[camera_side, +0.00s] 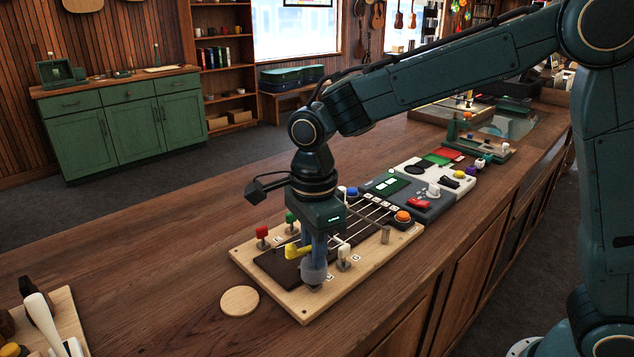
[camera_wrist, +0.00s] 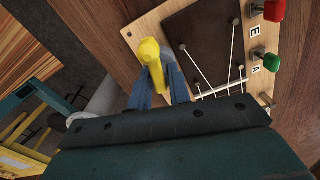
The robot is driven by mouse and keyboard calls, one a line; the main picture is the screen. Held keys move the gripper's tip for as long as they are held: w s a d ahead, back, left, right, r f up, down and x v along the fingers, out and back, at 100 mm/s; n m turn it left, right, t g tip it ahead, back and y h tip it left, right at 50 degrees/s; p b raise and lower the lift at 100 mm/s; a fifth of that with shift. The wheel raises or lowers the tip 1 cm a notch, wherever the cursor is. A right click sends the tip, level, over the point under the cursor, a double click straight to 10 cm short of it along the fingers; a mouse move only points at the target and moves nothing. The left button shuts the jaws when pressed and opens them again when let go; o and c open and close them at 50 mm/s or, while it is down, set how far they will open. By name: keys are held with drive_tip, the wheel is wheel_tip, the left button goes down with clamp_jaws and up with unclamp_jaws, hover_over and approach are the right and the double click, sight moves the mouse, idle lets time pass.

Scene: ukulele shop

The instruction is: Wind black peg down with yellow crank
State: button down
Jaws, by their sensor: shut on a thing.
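My gripper (camera_side: 316,255) points down over the near end of the pale wooden board (camera_side: 283,301), shut on the yellow crank (camera_side: 297,250). The crank's yellow knob sticks out to the left of my fingers, and its rounded grey head sits just below them at the board's near corner. I cannot make out a black peg. The peg spot under the crank head is hidden; only a small metal base shows there. I cannot tell whether the head is seated.
The board carries a dark plate, strings, a red peg (camera_side: 262,232), a green peg (camera_side: 291,217) and a white peg (camera_side: 344,252). An orange button (camera_side: 402,215) and a grey device (camera_side: 437,205) lie behind. A round wooden disc (camera_side: 239,300) lies on the counter at left.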

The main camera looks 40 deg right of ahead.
drive_tip(key=shift+m, duration=3.1)
drive_tip(key=shift+m, duration=1.5)
